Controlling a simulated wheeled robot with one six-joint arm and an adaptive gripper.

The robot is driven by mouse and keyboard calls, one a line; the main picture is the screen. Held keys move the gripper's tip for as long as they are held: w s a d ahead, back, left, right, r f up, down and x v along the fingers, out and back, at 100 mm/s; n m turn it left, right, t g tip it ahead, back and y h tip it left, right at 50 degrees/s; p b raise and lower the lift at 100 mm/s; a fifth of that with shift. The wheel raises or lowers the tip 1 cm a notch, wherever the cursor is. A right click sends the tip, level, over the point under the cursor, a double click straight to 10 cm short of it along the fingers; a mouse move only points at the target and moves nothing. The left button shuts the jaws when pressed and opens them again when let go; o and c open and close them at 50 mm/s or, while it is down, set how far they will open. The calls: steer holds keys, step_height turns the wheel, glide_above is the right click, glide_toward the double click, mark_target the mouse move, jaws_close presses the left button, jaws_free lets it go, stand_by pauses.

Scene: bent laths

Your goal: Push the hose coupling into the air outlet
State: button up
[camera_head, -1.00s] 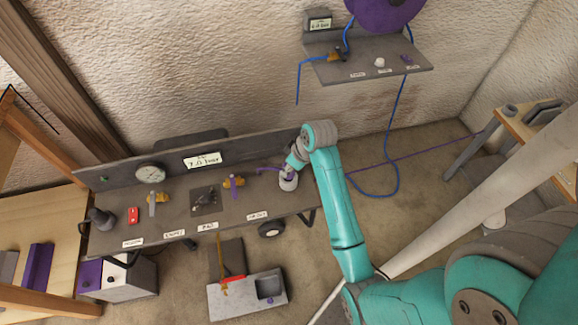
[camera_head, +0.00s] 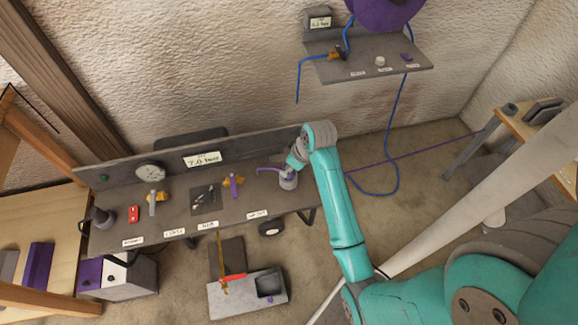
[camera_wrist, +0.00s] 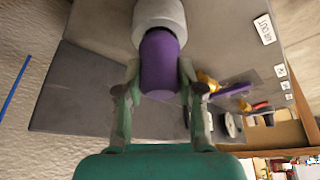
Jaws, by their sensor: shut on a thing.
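My gripper (camera_wrist: 158,88) is shut on the purple hose coupling (camera_wrist: 160,62) in the wrist view, one finger on each side. The coupling's far end meets the pale grey round air outlet (camera_wrist: 159,17). I cannot tell how deep it sits. In the head view my gripper (camera_head: 291,166) is just above the outlet (camera_head: 288,182) at the right end of the grey bench panel. There the gripper mostly hides the coupling. A short purple bar (camera_head: 268,169) shows just left of it.
The panel (camera_head: 180,222) carries a gauge (camera_head: 150,173), a red switch (camera_head: 133,214) and yellow valves (camera_head: 235,182). A wall shelf (camera_head: 350,73) with a blue hose (camera_head: 399,130) is at upper right. A purple line (camera_head: 415,150) crosses the floor.

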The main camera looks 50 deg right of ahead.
steer(key=shift+f, duration=0.6)
stand_by(0.8)
steer(key=o, duration=1.7)
steer(key=shift+r, duration=3.75)
